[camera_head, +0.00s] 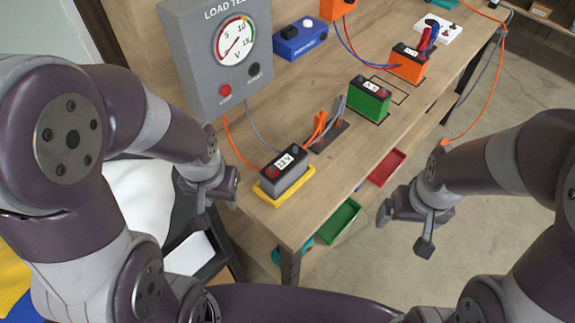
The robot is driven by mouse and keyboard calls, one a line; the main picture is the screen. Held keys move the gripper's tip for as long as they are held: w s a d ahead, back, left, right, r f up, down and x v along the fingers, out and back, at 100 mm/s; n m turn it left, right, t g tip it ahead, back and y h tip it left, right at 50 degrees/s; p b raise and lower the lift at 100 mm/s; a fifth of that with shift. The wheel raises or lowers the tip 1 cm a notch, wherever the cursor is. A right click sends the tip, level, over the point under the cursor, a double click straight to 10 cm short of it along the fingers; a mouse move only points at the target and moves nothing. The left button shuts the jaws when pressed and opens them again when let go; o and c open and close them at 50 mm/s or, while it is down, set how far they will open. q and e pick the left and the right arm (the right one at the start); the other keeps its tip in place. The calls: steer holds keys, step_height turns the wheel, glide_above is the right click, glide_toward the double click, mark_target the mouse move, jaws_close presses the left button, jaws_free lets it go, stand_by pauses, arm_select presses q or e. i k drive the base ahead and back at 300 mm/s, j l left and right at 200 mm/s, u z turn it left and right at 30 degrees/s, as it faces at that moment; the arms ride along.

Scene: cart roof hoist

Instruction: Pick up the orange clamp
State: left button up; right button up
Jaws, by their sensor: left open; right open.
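The orange clamp (317,127) stands at a dark holder (330,137) on the wooden bench, beside a grey clamp (339,108). It is just behind a grey 12 V battery (285,173) on a yellow tray (266,196). My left gripper (217,195) is open and empty at the bench's near left edge, left of the battery and well away from the clamp. My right gripper (404,229) is open and empty, off the front of the bench above the floor. I cannot tell how the clamp's jaws sit in the holder.
The load tester (202,68) stands at the back left, with an orange and a grey lead across the bench. A green battery (368,99) and an orange battery (408,62) stand farther right. Red (386,167) and green (339,220) bins sit below the front edge.

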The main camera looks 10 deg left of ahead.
mark_target(317, 117)
steer(key=l+u, duration=0.15)
steer(key=l, duration=0.45)
steer(key=i+l+u, duration=0.4)
steer(key=l, duration=0.25)
steer(key=l+u, duration=0.15)
steer(key=l, duration=0.15)
steer(key=i+l+u, duration=0.2)
steer(key=l, duration=0.2)
steer(key=l+u, duration=0.2)
steer(key=l, duration=0.15)
steer(key=i+u, duration=0.2)
steer(key=i, duration=0.35)
